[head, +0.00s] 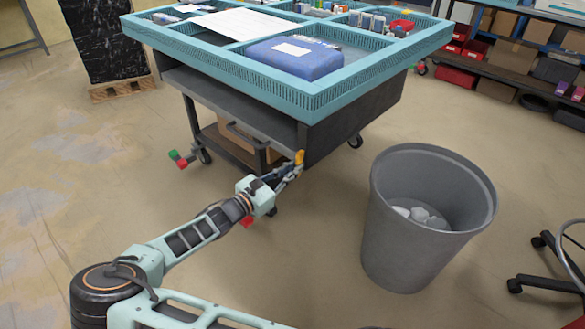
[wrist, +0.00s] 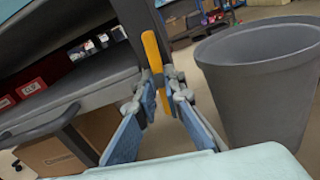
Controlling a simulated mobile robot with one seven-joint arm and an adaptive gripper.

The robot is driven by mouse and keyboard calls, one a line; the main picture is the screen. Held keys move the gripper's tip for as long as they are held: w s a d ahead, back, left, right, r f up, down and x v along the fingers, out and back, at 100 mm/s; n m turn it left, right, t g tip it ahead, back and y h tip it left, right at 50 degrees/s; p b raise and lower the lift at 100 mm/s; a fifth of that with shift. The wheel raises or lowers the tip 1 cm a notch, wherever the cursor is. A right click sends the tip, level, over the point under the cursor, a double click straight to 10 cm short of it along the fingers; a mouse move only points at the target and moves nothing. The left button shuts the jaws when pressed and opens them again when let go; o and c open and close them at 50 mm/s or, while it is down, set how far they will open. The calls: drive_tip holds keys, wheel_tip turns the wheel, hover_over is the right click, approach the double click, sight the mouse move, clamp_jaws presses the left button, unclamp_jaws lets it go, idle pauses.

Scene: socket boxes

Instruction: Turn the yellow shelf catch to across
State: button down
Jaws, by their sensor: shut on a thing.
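The yellow shelf catch (wrist: 152,50) is a narrow bar at the corner post of the cart. In the wrist view it stands nearly upright, tilted slightly, its upper part clear above my fingers. In the head view the catch (head: 299,157) is a small yellow piece at the cart's near lower corner. My gripper (wrist: 166,83) has its two blue-padded fingers on either side of the catch's lower part, shut on it. In the head view my gripper (head: 290,172) reaches up to that corner. The catch's pivot is hidden.
The cart's teal tray top (head: 270,101) holds a blue packet (head: 295,62) and small parts. Its shelf (head: 230,105) and a dark handle (wrist: 45,122) lie left of the catch. A grey bin (head: 415,230) stands close on the right. Floor at left is open.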

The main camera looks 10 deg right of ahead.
drive_tip(key=shift+m+p, duration=0.45)
drive_tip(key=shift+m, duration=7.75)
drive_tip(key=c, duration=2)
unclamp_jaws()
drive_tip(key=v, duration=1.2)
